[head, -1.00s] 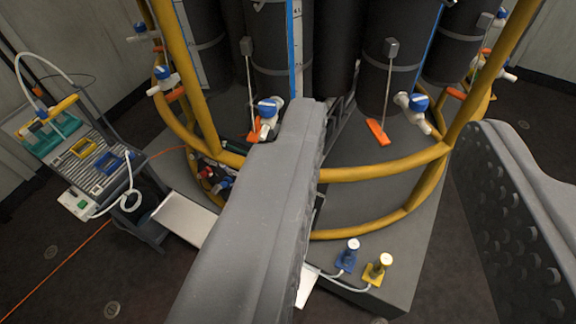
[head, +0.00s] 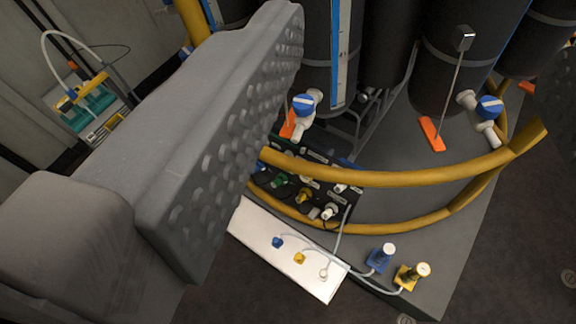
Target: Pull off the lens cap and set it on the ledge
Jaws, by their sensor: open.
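My gripper (head: 420,75) is open and empty. Its large grey studded jaw fills the left of the head view, and a dark piece of the other jaw shows at the right edge. I cannot single out a lens cap. A white flat ledge (head: 262,258) sticks out low at the front of the platform. It bears a small blue piece (head: 278,242), a small yellow piece (head: 299,258) and a pale round piece (head: 323,273). Behind it is a black panel (head: 318,199) with coloured fittings, partly hidden by the jaw. The jaws appear apart from all of these.
A yellow rail (head: 400,179) curves in front of dark cylinders (head: 455,60) with blue-handled valves (head: 304,105) and orange levers (head: 432,134). A blue fitting (head: 380,258) and a yellow fitting (head: 411,277) stand at the platform's front edge. A cart (head: 90,105) is at the left.

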